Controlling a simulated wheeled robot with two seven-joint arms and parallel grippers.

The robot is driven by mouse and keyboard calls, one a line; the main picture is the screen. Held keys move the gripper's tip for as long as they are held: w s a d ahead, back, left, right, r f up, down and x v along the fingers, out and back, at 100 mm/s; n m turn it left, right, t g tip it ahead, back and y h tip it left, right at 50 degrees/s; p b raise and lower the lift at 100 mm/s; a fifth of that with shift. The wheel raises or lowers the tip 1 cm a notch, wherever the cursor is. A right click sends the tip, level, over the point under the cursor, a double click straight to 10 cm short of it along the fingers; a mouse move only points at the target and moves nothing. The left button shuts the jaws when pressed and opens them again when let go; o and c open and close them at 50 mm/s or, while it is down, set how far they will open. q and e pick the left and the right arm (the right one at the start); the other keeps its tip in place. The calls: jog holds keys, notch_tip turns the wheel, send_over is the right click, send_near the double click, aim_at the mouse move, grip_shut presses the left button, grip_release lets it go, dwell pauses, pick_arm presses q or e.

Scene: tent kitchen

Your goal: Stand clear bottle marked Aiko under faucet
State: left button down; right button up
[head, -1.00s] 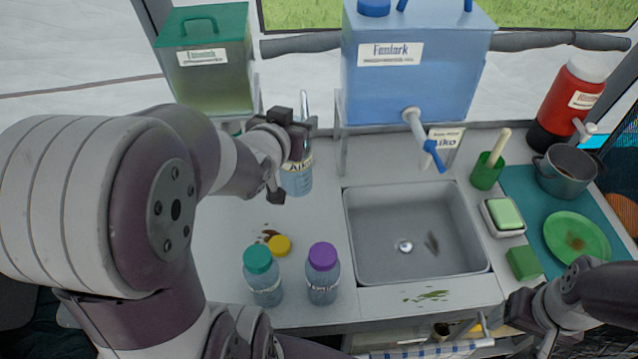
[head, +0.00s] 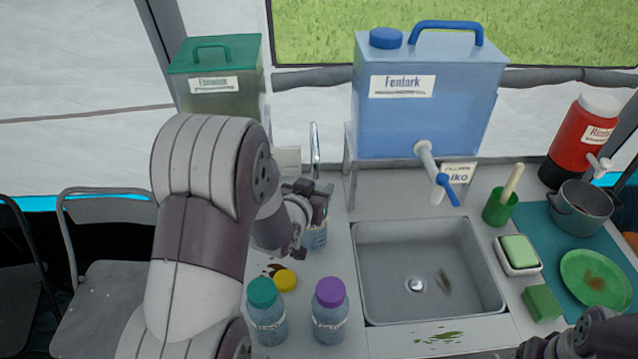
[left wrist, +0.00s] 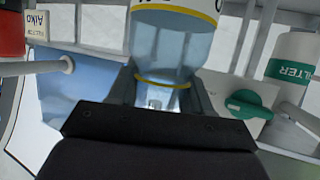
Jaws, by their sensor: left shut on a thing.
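My left gripper (head: 309,220) is shut on a clear bottle (head: 318,238) left of the sink; the gripper hides much of it. In the left wrist view the bottle (left wrist: 172,55) sits between the fingers, with a yellow-edged white label band, its lettering cut off. A slim metal spout (head: 315,150) stands behind the bottle. My right gripper (head: 540,346) is partly in view at the bottom right; its jaws are unclear.
The sink (head: 425,300) is empty. A teal-capped bottle (head: 265,315), a purple-capped bottle (head: 330,312) and a yellow cap (head: 285,280) are on the counter in front. An Aiko sign (head: 457,172) is behind the tap. A green cup (head: 500,207) and soap dish (head: 518,252) are right.

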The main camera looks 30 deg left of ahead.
pick_arm(q)
jog(key=x, duration=0.3)
jog(key=shift+w, duration=0.1)
jog(key=shift+f, duration=0.15)
jog(key=shift+f, duration=0.15)
jog(key=shift+c, duration=2.4)
grip_release()
jog(key=v, duration=0.8)
jog(key=shift+w+r, duration=0.1)
jog(key=shift+r, duration=0.1)
jog(key=shift+a, duration=0.1)
